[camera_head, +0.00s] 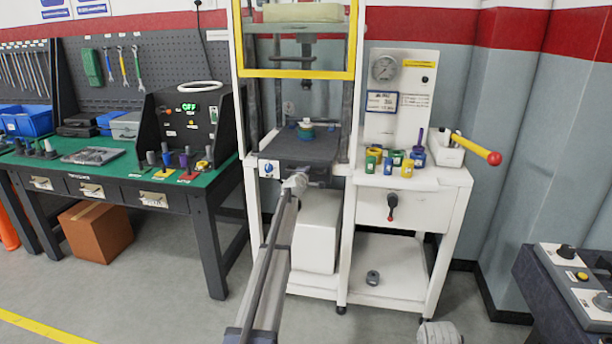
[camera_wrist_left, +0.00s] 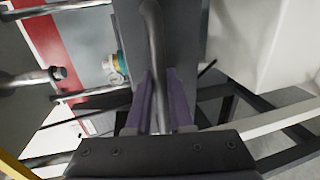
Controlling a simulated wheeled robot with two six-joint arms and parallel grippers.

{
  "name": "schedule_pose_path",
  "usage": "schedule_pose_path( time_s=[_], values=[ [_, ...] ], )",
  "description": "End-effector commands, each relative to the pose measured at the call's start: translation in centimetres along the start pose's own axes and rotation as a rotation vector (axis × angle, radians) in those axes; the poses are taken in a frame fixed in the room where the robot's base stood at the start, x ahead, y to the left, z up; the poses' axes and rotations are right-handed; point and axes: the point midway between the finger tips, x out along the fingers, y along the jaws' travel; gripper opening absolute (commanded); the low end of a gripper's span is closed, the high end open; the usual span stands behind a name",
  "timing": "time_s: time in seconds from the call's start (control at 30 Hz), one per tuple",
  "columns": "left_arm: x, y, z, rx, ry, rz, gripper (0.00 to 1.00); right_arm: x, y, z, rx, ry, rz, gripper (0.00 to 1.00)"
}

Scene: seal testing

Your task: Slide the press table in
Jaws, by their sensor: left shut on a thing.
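The press table (camera_head: 302,151) is a dark flat plate between the uprights of the white press frame. A teal and yellow ring piece (camera_head: 306,131) sits on it. My left gripper (camera_head: 297,183) is at the table's front edge. In the left wrist view its purple fingers (camera_wrist_left: 163,95) are shut around the table's dark bar handle (camera_wrist_left: 152,40). The table's dark plate (camera_wrist_left: 187,35) shows behind the handle. A pale grey part (camera_head: 440,333) at the bottom edge seems to be my right gripper; its fingers cannot be made out.
A yellow guard frame (camera_head: 297,73) is above the table. Coloured rings and cups (camera_head: 393,160) stand on the white side bench, near a lever with a red knob (camera_head: 494,158). A green workbench (camera_head: 100,160) is at the left. The floor in front is mostly clear.

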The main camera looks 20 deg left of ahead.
Motion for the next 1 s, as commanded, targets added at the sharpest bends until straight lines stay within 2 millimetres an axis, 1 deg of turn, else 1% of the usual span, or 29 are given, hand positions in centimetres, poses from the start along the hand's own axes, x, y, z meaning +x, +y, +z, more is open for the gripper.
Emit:
schedule_pose_path(
  time_s=[0.03,0.4,0.43,0.67,0.7,1.0],
  values=[
    [0.26,0.09,-0.08,0.0,0.001,0.002,0.0,0.01,0.0,0.01,0.0,0.0,0.0,1.0],
    [0.5,0.25,-0.12,0.0,0.003,0.006,0.0,-0.02,0.0,0.0,0.0,0.0,0.0,1.0],
    [0.51,0.26,-0.13,0.0,0.003,0.006,0.22,-0.02,0.0,0.0,0.0,0.0,0.0,1.0],
    [0.42,0.21,-0.07,0.0,0.002,0.004,0.48,-0.02,0.0,0.0,0.0,0.0,0.0,1.0],
    [0.41,0.2,-0.06,0.0,0.002,0.005,0.49,-0.02,0.0,0.0,0.0,0.0,0.0,1.0],
    [0.34,0.18,0.0,0.0,0.001,0.004,0.49,-0.02,0.0,0.0,0.0,0.0,0.0,1.0]
  ],
)
